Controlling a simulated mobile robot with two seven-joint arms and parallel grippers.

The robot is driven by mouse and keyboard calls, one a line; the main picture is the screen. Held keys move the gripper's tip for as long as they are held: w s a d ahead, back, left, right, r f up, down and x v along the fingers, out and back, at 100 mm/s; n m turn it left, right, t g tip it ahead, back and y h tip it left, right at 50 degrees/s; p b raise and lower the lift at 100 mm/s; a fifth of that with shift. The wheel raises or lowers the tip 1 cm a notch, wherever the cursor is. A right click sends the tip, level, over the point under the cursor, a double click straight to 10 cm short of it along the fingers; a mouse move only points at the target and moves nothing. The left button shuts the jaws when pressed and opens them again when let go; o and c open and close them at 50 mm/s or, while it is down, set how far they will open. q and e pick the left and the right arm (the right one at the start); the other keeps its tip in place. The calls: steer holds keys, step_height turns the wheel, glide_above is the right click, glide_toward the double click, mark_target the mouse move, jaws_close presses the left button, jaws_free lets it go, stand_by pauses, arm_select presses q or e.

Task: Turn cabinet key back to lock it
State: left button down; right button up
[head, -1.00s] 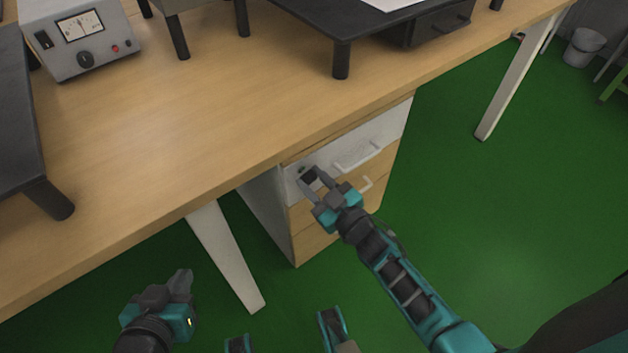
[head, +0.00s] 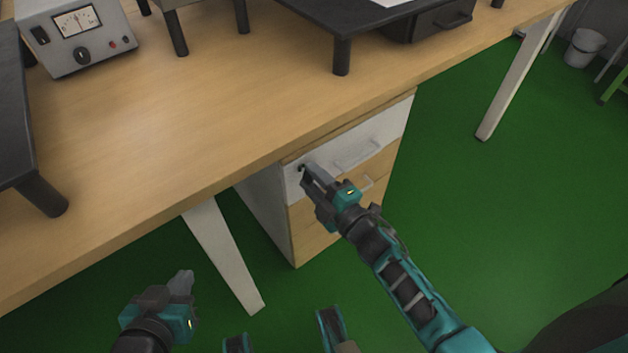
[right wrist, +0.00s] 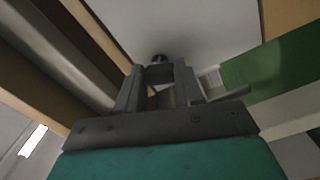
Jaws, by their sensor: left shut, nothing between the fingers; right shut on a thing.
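The cabinet (head: 268,215) stands under the wooden desk, with a white top drawer (head: 385,135) and wooden drawers below. My right gripper (head: 306,172) is at the upper left of the white drawer front, shut on the cabinet key. The key is mostly hidden by the fingers; a dark round lock part (right wrist: 159,58) shows just beyond the fingertips in the right wrist view, where the right gripper (right wrist: 158,72) also shows. My left gripper (head: 184,278) is shut and empty, low at the left, well away from the cabinet.
The desk top (head: 200,110) overhangs the cabinet just above my right gripper. A white desk leg (head: 225,258) stands left of the cabinet. Drawer handles (head: 358,156) stick out right of the gripper. The green floor (head: 500,230) to the right is clear.

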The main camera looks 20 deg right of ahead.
steer(key=shift+n, duration=1.1)
steer(key=shift+n+b, duration=0.45)
steer(key=shift+n, duration=0.25)
arm_select(q)
steer(key=shift+w+d+f, duration=0.15)
steer(key=shift+d+f, duration=0.05)
arm_select(e)
steer(key=shift+n, duration=0.3)
steer(key=o, duration=1)
arm_select(q)
steer(key=shift+r, duration=0.1)
arm_select(e)
steer(key=shift+o, duration=0.2)
